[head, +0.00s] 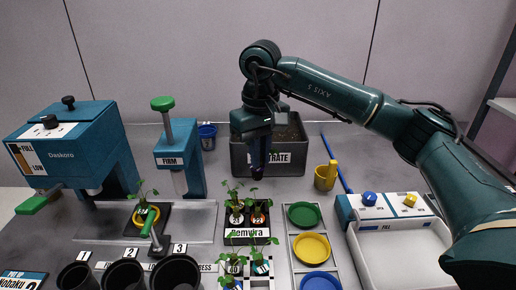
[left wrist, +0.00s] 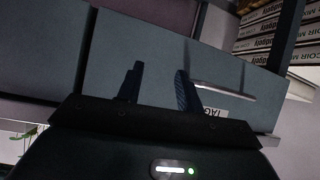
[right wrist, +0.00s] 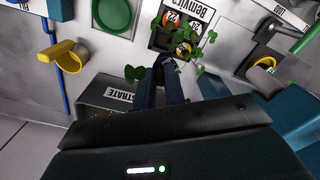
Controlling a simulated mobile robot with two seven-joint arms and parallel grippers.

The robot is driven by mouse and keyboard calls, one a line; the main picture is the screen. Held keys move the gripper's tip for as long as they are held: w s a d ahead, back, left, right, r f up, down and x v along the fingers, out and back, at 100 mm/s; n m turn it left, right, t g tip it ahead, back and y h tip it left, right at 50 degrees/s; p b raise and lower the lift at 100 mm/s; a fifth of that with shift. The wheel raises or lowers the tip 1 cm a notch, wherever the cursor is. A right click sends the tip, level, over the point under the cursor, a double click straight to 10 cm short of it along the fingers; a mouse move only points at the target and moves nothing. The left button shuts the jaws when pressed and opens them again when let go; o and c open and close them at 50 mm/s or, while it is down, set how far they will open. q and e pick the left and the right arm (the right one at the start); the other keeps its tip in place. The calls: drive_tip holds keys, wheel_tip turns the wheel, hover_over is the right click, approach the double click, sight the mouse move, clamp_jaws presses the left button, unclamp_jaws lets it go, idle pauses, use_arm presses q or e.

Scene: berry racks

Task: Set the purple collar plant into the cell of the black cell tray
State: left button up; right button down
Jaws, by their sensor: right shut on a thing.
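My right gripper (head: 258,172) is shut and hangs in front of the substrate bin, above the table. In the right wrist view its fingertips (right wrist: 163,68) are together on the purple collar plant; a bit of purple (right wrist: 168,61) shows at the tips and green leaves (right wrist: 134,73) stick out beside them. Most of the held plant is hidden by the fingers. My left gripper (left wrist: 160,88) is open and empty, seen only in the left wrist view.
The substrate bin (head: 286,164) stands behind the gripper. A yellow cup (head: 325,177) and a rack with green, yellow and blue dishes (head: 312,247) lie to the right. A teal press labelled FIRM (head: 179,160) and several black pots (head: 124,274) are at left.

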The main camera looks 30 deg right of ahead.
sight(260, 170)
wheel_tip(260, 170, down, 3)
drive_tip(key=shift+r+b, duration=0.2)
drive_tip(key=shift+b, duration=0.45)
wheel_tip(260, 170, down, 2)
drive_tip(key=shift+b, duration=0.7)
wheel_tip(260, 170, down, 3)
drive_tip(key=shift+r+b, duration=0.15)
drive_tip(key=shift+b, duration=0.85)
drive_tip(key=shift+f+b, duration=0.95)
drive_tip(key=shift+f, duration=0.3)
drive_tip(key=shift+w+f+b, duration=0.1)
drive_tip(key=shift+f+b, duration=0.35)
drive_tip(key=shift+f, duration=0.25)
use_arm(q)
drive_tip(key=f, duration=0.1)
drive_tip(key=f+n+t, duration=0.1)
drive_tip(key=shift+w+d+f+h, duration=0.2)
drive_tip(key=shift+w+f+h, duration=0.15)
drive_tip(key=shift+f+h, duration=0.05)
drive_tip(key=shift+f, duration=0.1)
use_arm(e)
drive_tip(key=c, duration=1.4)
unclamp_jaws()
